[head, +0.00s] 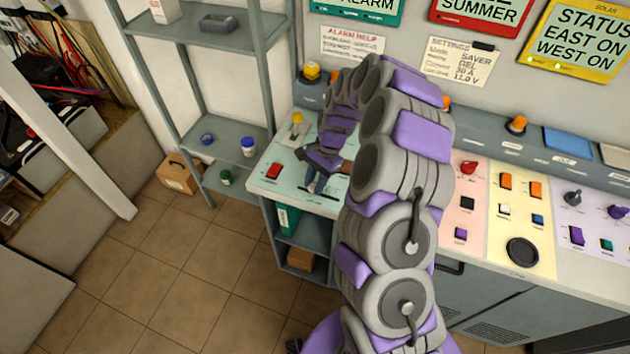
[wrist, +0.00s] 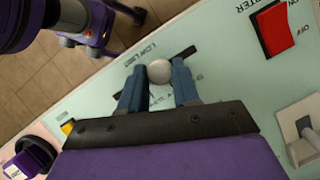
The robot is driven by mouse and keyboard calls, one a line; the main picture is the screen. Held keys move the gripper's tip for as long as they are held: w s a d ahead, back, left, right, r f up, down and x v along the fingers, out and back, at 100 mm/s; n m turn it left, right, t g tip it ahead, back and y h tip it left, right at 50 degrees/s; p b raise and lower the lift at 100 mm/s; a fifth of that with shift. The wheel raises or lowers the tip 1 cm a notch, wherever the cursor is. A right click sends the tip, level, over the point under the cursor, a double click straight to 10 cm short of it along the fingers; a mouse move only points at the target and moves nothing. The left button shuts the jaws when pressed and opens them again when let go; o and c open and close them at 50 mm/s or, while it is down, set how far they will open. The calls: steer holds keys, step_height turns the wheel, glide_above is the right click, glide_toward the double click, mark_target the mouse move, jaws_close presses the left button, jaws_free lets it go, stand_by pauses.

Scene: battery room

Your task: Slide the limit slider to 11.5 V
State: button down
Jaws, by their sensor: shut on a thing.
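The limit slider's round grey knob (wrist: 159,71) sits between my gripper's two blue fingers (wrist: 158,76) in the wrist view. The fingers are shut on it. Its dark slot (wrist: 187,52) runs diagonally on the pale green panel, with ends showing on both sides of the fingers. "LOW LIMIT" is printed alongside. The scale marks are partly hidden by the fingers, so I cannot read the setting. In the head view my gripper (head: 314,183) is down at the green panel (head: 268,180), and the knob is hidden there.
A red on/off switch (wrist: 275,27) and a grey lever switch (wrist: 300,130) are on the same panel. A dark round knob (wrist: 33,157) is at lower left. In the head view, a yellow-topped lever (head: 297,120) stands near my gripper. A settings note (head: 459,61) hangs on the wall.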

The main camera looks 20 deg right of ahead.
mark_target(332, 201)
steer(key=s+d+p, duration=0.2)
steer(key=d, duration=0.1)
steer(key=s+d, duration=0.1)
steer(key=d, duration=0.1)
steer(key=shift+s+p, duration=0.35)
steer(key=shift+p, duration=0.05)
steer(key=c, duration=1.2)
jaws_free()
steer(key=shift+c, duration=0.2)
steer(key=o, duration=0.4)
steer(key=shift+d, duration=0.25)
